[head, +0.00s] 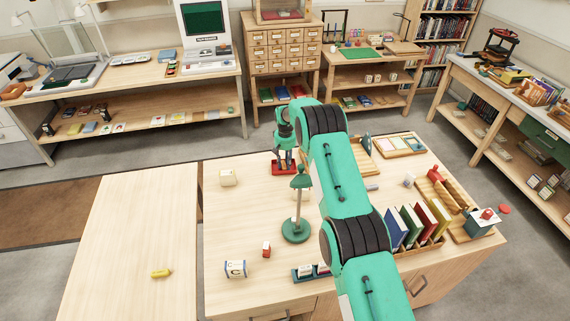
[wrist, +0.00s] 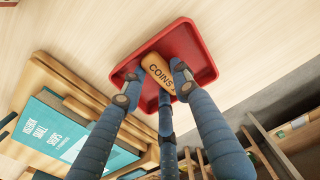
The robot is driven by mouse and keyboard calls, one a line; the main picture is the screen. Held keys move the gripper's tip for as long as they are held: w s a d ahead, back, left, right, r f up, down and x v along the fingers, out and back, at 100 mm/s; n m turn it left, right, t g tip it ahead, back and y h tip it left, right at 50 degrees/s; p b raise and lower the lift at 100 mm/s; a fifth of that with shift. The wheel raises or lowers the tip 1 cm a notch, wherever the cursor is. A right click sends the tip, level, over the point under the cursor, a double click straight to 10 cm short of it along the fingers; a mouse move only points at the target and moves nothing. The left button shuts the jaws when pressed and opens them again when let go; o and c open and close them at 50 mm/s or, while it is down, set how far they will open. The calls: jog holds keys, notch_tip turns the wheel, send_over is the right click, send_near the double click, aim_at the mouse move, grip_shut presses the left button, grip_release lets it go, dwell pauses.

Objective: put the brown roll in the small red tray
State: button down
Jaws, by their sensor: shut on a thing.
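The brown roll (wrist: 160,71), printed COINS, shows in the wrist view between the fingers of my gripper (wrist: 155,82). My gripper is shut on it. The small red tray (wrist: 197,42) lies directly behind the roll in the wrist view, so the roll is over or inside its rim; I cannot tell whether it touches the floor of the tray. In the head view my gripper (head: 284,158) points down at the red tray (head: 284,172) near the far edge of the table. The roll cannot be made out there.
A green desk lamp (head: 296,230) stands just in front of the tray. Books in a rack (head: 419,226) stand to the right, beyond my arm. The left table is mostly clear.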

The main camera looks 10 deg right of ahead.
aim_at(285, 164)
jog(key=c, duration=1.6)
grip_release()
jog(key=shift+f, duration=0.1)
notch_tip(285, 164, up, 12)
jog(key=shift+r+p, duration=0.1)
jog(key=shift+p, duration=0.2)
jog(key=shift+r, duration=0.1)
